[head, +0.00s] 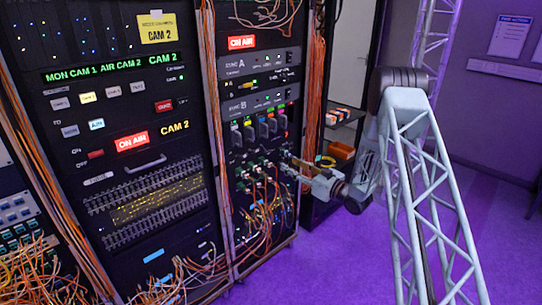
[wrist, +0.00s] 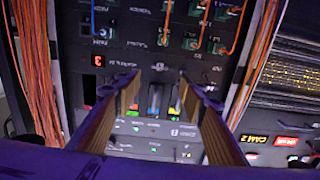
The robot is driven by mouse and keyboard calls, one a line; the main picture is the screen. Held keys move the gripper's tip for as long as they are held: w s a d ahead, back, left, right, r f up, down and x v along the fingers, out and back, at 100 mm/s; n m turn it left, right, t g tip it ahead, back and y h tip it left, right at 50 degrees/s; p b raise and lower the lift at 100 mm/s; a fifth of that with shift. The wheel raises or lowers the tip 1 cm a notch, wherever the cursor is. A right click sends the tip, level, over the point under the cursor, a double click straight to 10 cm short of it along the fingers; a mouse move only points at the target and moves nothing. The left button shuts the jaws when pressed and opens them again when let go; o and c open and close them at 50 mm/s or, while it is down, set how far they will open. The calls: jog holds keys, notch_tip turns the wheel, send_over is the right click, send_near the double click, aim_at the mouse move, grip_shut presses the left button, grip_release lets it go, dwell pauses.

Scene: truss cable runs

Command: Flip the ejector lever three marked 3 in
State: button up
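My gripper (wrist: 160,73) is open and empty in the wrist view, its two fingers apart in front of the dark rack panel. In the head view my gripper (head: 290,163) is at the right side of the right-hand rack, below the row of coloured modules. Between the fingers in the wrist view are a blue module (wrist: 155,100) and a yellow-tipped one (wrist: 175,104); the fingers hide parts of this row. A red sign (wrist: 98,60) that looks like a 3 is left of the fingers. I cannot tell which lever is marked 3, or its position.
Orange cable bundles (wrist: 35,60) hang beside the panel, and plugged cables (head: 262,190) cross the rack below the modules. A left rack (head: 120,100) stands close by. A shelf with an orange bin (head: 341,151) is behind my gripper. The purple floor at right is clear.

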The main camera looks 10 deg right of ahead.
jog(key=b+x, duration=0.1)
jog(key=x, duration=1.2)
jog(key=shift+w+a, duration=0.2)
jog(key=shift+w, duration=0.1)
dwell(0.3)
jog(key=c, duration=0.9)
